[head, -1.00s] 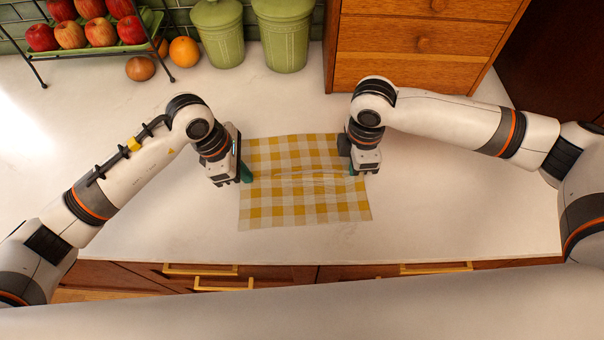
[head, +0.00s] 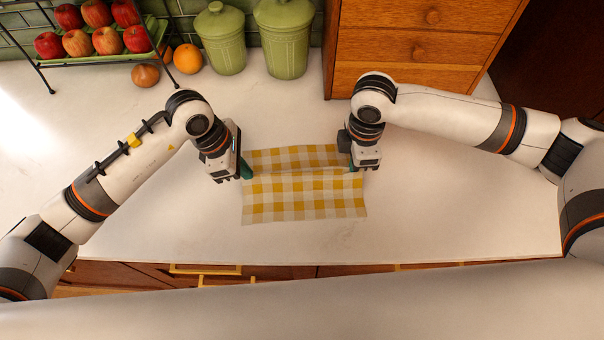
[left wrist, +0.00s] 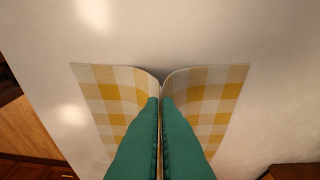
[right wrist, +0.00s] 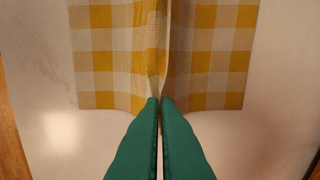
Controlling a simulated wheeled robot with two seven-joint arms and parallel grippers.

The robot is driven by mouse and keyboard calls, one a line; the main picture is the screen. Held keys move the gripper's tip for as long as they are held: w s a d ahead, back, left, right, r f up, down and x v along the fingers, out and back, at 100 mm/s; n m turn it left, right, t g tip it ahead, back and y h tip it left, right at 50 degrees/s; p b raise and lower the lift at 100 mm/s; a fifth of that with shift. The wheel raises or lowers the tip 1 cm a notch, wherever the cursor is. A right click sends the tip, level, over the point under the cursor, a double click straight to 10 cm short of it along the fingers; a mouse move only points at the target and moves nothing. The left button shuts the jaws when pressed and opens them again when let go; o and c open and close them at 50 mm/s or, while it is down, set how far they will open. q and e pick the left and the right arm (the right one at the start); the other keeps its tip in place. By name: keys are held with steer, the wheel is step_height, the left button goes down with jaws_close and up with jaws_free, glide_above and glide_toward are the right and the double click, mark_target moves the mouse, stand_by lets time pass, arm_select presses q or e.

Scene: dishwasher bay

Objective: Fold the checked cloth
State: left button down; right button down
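The yellow-and-white checked cloth (head: 305,205) lies on the pale counter, with a raised ridge running across it between my two grippers. My left gripper (head: 247,172) is at the cloth's left edge. In the left wrist view its green fingers (left wrist: 160,100) are shut on the edge of the cloth (left wrist: 215,95), which rises into the pinch. My right gripper (head: 352,167) is at the right edge. In the right wrist view its fingers (right wrist: 160,102) are shut on the other edge of the cloth (right wrist: 205,60). My gripper bodies hide small parts of its side edges.
A fruit rack with apples (head: 78,43), an onion (head: 145,75) and an orange (head: 188,58) stand at the back left. Two green canisters (head: 284,45) and a wooden drawer unit (head: 420,45) stand behind. The counter (head: 440,200) is clear right of the cloth.

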arm_select(q)
steer(key=shift+r, duration=0.3)
arm_select(e)
steer(key=shift+r, duration=0.3)
